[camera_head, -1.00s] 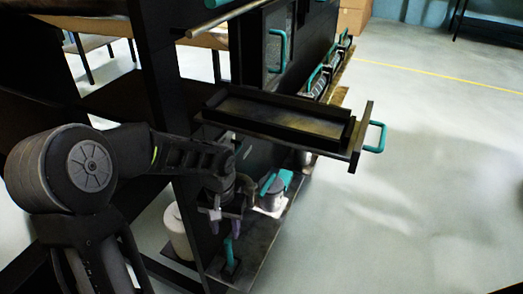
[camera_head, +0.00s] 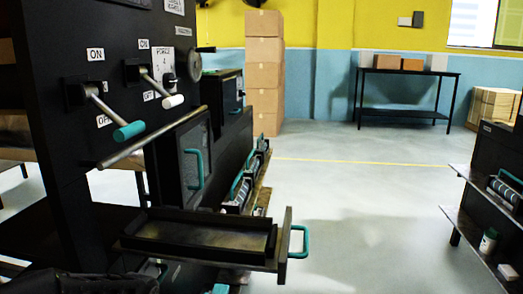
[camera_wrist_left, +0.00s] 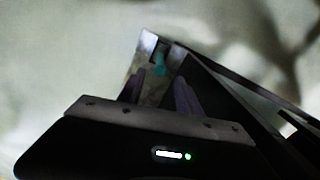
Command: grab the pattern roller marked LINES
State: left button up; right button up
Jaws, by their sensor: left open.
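Several rollers with teal handles (camera_head: 240,188) sit along the side of the black machine in the head view. Another roller with a teal handle (camera_head: 505,190) rests on the shelf at the right. I cannot read LINES on any of them. My left gripper (camera_wrist_left: 160,90) shows in the left wrist view with its two fingers apart and nothing between them. A small blurred teal part lies beyond the fingertips. The left gripper is out of the head view, and the right gripper is not seen.
A black drawer tray (camera_head: 200,235) sticks out of the machine (camera_head: 55,50) with a teal handle (camera_head: 298,241). Levers (camera_head: 128,130) stand above it. A right-hand shelf (camera_head: 470,232) holds a small bottle (camera_head: 488,240). Open floor (camera_head: 350,215) lies between; boxes (camera_head: 264,75) stand behind.

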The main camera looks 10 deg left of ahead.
pick_arm(q)
jog(key=d+f+m+t+h+p, duration=0.1)
jog(key=d+f+h+p, duration=0.2)
jog(key=d, duration=0.5)
jog(key=d+f+t+h+p, duration=0.1)
jog(key=d+f+p, duration=0.35)
jog(key=d, duration=0.35)
jog(key=s+d+f+p, duration=0.2)
jog(key=s+d, duration=0.2)
jog(key=s, duration=0.3)
jog(key=s+d+f+g+p, duration=0.1)
jog(key=s+d+f+p, duration=0.1)
jog(key=s+d, duration=0.3)
jog(key=shift+s+f, duration=0.3)
jog(key=shift+s, duration=0.85)
jog(key=shift+c, duration=0.5)
